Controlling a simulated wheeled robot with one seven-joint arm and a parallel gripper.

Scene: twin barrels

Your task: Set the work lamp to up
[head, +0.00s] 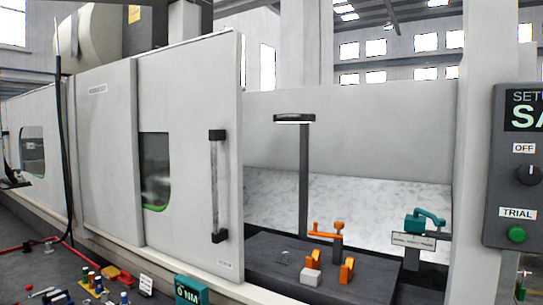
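A dark flat lamp head (294,118) with a pale underside sits on top of an upright dark post (304,180) inside the open machine bay; it looks like the work lamp. The head lies about level, and the post rises from behind the dark fixture block. No label on it can be read. My gripper cannot be made out in the head view.
A large grey sliding door (190,245) with a vertical handle (217,185) stands left of the bay. Orange clamps (347,270) and a teal tool (425,220) are low in the bay. A control panel (515,165) is at right. Small bottles and tools crowd the front-left bench.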

